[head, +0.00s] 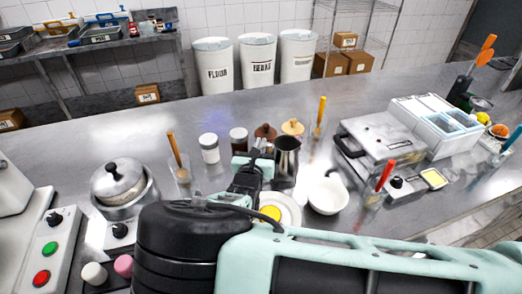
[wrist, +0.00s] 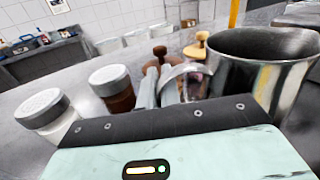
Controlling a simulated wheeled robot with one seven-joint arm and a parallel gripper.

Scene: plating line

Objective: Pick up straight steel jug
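The straight steel jug (head: 286,158) stands upright on the steel counter, open at the top. In the wrist view the jug (wrist: 268,72) fills the right side, its wide rim close to the camera. A curved shiny steel part, apparently its handle (wrist: 188,72), shows to the left of the body. My gripper (head: 261,148) is at the jug's left side, at handle height. In the wrist view my gripper's tip area (wrist: 170,88) is beside the handle. The fingers are mostly hidden or blend with the steel, so I cannot tell whether they touch or grip it.
A white-lidded jar (head: 209,149) and a dark jar (head: 239,140) stand left of my gripper. Wooden-topped items (head: 292,128) stand behind the jug. A white bowl (head: 328,194) and a plate (head: 289,209) are in front. A hinged steel appliance (head: 383,145) is to the right.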

